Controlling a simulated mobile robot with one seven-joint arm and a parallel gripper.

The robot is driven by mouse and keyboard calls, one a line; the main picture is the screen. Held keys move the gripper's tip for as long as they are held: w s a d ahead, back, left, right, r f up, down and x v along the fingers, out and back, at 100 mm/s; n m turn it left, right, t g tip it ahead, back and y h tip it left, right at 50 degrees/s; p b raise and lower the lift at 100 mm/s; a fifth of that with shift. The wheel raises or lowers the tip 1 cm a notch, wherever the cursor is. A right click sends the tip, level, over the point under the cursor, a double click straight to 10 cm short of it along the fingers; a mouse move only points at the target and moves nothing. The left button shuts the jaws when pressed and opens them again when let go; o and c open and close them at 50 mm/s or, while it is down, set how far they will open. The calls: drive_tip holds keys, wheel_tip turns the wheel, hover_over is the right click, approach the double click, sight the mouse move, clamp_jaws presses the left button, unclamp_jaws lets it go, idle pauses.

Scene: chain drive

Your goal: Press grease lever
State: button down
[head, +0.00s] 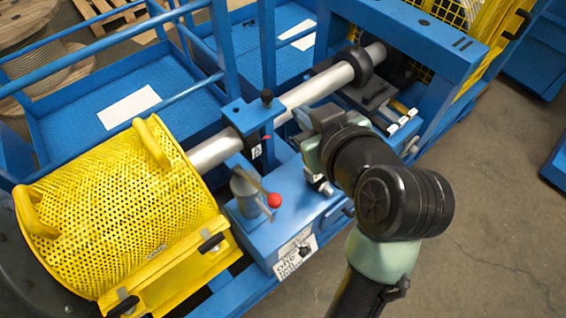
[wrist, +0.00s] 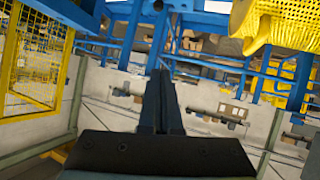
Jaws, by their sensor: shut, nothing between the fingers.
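The likely grease lever (head: 263,193) is a short arm with a red ball on its end, on a grey cylinder (head: 244,188). It stands on a blue box (head: 285,215) in the middle of the head view. My gripper (wrist: 160,78) is shut and empty, its two dark fingers together in the wrist view. In the head view my wrist is above and to the right of the lever, apart from it. The fingertips are hard to make out there. I cannot pick out the lever in the wrist view.
A yellow perforated guard (head: 120,205) stands left of the lever. A grey shaft (head: 317,88) runs behind it. Bare floor (head: 480,210) lies to the right.

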drive_tip(key=s+f+n+g+y, duration=0.2)
drive_tip(key=s+f+g, duration=0.2)
drive_tip(key=s+f, duration=0.4)
wheel_tip(320, 180, down, 3)
drive_tip(key=shift+r+g, duration=0.1)
drive_tip(key=shift+g, duration=0.3)
drive_tip(key=s+d+f+p+x, duration=0.1)
drive_tip(key=f+x, duration=0.1)
drive_tip(key=x, duration=1)
drive_tip(key=shift+f, duration=0.25)
drive_tip(key=shift+s+a, duration=0.1)
